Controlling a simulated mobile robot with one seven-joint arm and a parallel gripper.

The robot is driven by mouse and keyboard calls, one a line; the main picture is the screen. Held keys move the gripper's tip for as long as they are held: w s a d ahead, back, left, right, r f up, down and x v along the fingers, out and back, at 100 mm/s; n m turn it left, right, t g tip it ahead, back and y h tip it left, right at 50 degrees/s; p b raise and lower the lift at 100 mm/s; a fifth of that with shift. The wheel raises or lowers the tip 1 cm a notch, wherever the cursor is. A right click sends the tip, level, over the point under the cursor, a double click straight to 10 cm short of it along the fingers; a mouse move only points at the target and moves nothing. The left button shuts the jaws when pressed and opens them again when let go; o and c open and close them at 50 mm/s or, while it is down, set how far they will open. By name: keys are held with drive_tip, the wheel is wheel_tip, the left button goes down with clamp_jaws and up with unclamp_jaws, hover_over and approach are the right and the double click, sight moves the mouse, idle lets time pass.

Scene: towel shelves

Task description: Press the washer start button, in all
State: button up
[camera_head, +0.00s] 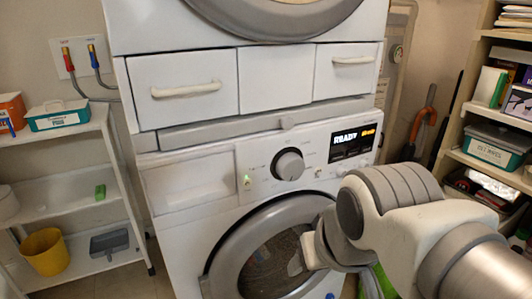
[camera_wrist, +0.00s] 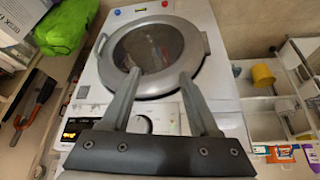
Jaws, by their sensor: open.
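The white washer (camera_head: 170,235) stands in the middle of the head view, with a round grey-rimmed door (camera_head: 225,255). Small buttons sit below the display; I cannot tell which is the start button. In the wrist view the washer is upside down, with its door (camera_wrist: 150,48) beyond my fingers and the knob (camera_wrist: 139,124) partly hidden. My gripper (camera_wrist: 159,74) is open and empty, in front of the washer.
A second machine (camera_head: 240,30) with drawers is stacked above. A white shelf (camera_head: 125,200) with a yellow bucket (camera_head: 44,252) stands left. A wooden shelf (camera_head: 458,108) with boxes stands right. My arm covers the lower right. A bright green item (camera_wrist: 66,28) lies beside the washer.

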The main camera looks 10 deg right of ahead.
clamp_jaws()
idle(1.5)
